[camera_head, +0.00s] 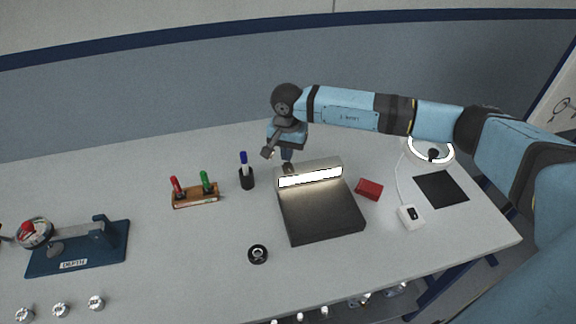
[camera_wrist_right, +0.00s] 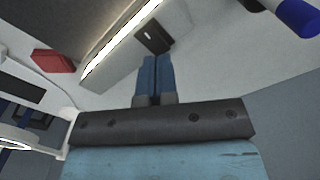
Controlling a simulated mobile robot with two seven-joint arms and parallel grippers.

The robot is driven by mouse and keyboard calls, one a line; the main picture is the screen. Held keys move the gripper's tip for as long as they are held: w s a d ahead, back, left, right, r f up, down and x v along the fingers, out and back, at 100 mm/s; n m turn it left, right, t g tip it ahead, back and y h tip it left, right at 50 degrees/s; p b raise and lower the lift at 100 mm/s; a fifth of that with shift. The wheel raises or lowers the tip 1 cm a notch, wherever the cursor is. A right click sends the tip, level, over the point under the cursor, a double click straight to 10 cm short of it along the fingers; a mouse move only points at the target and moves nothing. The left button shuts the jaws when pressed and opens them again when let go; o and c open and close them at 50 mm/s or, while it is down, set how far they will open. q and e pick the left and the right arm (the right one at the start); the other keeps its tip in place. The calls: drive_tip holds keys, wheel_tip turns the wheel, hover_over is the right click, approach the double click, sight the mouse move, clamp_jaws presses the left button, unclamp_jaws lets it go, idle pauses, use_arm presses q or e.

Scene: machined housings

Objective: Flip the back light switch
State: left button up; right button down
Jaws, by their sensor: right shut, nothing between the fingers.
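A small dark switch box (camera_head: 288,168) with a pale mark stands at the back left corner of a dark slab (camera_head: 320,215) that has a lit white bar along its back. In the right wrist view the switch box (camera_wrist_right: 153,38) sits just beyond my fingertips, beside the lit bar (camera_wrist_right: 120,42). My right gripper (camera_head: 287,158) points down behind the slab, its fingers shut with nothing between them. In the right wrist view its two blue fingers (camera_wrist_right: 157,62) lie together. I cannot tell whether the tips touch the box.
A white switch box (camera_head: 411,217) is at the right, near a ring light (camera_head: 430,150) and a black mat (camera_head: 441,189). A red block (camera_head: 369,189) lies right of the slab. A pen cup (camera_head: 246,179) and marker rack (camera_head: 195,196) stand left. The front middle is mostly clear.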

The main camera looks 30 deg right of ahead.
drive_tip(key=shift+f+b, duration=1.05)
drive_tip(key=shift+f, duration=0.25)
idle(0.4)
drive_tip(key=shift+r, duration=0.15)
drive_tip(key=shift+r+p, duration=0.35)
drive_tip(key=shift+r, duration=0.25)
drive_tip(key=shift+r+p, duration=1)
drive_tip(key=shift+r, duration=1.8)
